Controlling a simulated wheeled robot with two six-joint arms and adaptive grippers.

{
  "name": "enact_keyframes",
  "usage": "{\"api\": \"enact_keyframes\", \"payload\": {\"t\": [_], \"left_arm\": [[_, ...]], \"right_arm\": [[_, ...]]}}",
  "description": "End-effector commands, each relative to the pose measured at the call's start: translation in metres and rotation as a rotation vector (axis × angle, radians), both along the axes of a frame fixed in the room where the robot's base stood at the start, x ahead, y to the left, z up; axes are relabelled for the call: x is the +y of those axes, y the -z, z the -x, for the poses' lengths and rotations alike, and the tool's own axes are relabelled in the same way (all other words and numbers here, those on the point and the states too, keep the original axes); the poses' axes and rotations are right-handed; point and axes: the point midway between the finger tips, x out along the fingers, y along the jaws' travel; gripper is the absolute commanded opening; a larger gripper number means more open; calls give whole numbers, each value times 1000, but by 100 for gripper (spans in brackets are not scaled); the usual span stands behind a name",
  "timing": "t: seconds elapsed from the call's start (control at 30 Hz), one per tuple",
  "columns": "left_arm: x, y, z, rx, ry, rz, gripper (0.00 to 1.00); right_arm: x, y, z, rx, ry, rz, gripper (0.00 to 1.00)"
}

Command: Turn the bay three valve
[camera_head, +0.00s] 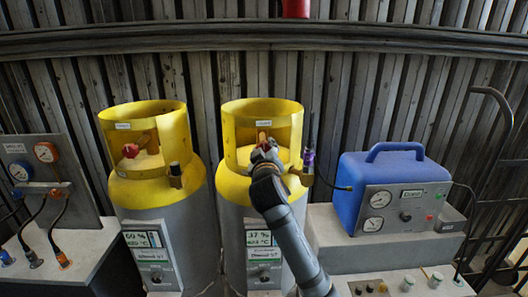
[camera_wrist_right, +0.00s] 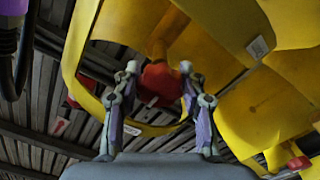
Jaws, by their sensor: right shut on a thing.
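Two grey gas cylinders with yellow collars stand side by side in the head view: a left cylinder (camera_head: 170,240) and a right cylinder (camera_head: 232,225). The left one has a red valve knob (camera_head: 131,150) inside its collar. My right gripper (camera_head: 266,148) reaches into the open front of the right collar (camera_head: 238,165). In the right wrist view, the fingers of my right gripper (camera_wrist_right: 159,74) are on both sides of a red valve knob (camera_wrist_right: 160,82) on an orange-brown stem and shut on it. The collar labels are too small to read. My left gripper is out of view.
A blue case (camera_head: 370,180) with gauges sits on a grey bench at the right. A gauge panel (camera_head: 50,175) with hoses stands at the left. A hand truck (camera_head: 500,160) is at the far right. A corrugated wall is close behind the cylinders.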

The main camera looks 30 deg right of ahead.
Motion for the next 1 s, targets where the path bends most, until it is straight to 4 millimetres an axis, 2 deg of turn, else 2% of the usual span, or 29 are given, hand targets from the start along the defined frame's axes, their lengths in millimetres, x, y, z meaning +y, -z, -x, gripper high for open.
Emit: {"api": "enact_keyframes", "payload": {"t": [0.43,0.47,0.63,1.0], "left_arm": [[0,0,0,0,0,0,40],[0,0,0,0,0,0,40],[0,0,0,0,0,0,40],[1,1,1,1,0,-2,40]], "right_arm": [[0,-1,0,-8,0,-9,10],[0,-1,0,-8,0,-9,43],[0,-1,0,-8,0,-8,65],[4,0,5,-6,-2,-10,65]]}}
